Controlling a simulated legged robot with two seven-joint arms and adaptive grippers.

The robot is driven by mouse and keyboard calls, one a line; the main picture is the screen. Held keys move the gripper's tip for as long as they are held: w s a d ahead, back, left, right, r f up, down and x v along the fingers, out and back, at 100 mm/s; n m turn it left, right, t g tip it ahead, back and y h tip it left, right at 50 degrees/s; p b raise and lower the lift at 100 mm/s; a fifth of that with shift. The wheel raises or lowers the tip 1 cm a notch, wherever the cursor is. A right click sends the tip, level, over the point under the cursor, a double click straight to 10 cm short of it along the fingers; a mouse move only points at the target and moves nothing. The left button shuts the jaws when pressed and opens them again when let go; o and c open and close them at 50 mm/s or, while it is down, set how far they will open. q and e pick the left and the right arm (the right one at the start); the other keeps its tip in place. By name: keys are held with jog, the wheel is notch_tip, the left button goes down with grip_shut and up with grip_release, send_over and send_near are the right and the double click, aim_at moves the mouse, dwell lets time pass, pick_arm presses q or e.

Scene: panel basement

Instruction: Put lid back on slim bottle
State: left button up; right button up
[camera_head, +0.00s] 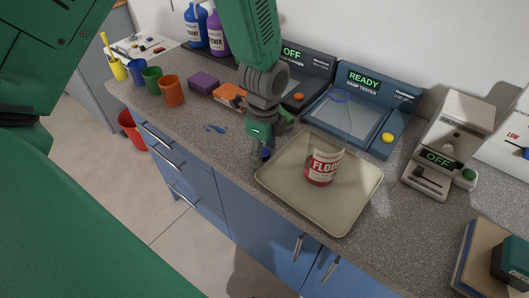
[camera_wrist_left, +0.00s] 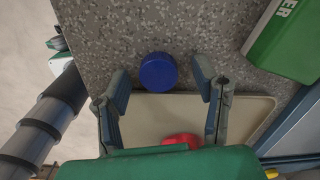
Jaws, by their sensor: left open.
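A blue round lid (camera_wrist_left: 158,71) lies on the speckled counter beside the tray's edge. In the head view it shows as a small blue piece (camera_head: 265,154) just under my left gripper (camera_head: 267,146). In the left wrist view my left gripper (camera_wrist_left: 163,92) is open, with the lid ahead between its spread fingers and not gripped. A bottle (camera_head: 323,166) with a red-and-white "FLOO..." label stands upright on the beige tray (camera_head: 345,215). Its clear upper part is hard to make out. Red also shows over the tray in the wrist view. My right gripper is not in view.
Behind the tray stands a damp tester (camera_head: 365,108) reading READY. Another device reading OFF (camera_head: 430,158) stands at the right. Blue drawers (camera_head: 240,205) lie below the counter's front edge.

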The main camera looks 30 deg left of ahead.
aim_at(263, 151)
pick_arm(q)
jog(key=shift+a, duration=0.2)
jog(key=c, duration=0.8)
jog(key=shift+a, duration=0.15)
jog(key=shift+r, duration=0.3)
notch_tip(263, 151, up, 9)
jog(key=shift+r+p, duration=0.2)
jog(key=shift+p, duration=0.2)
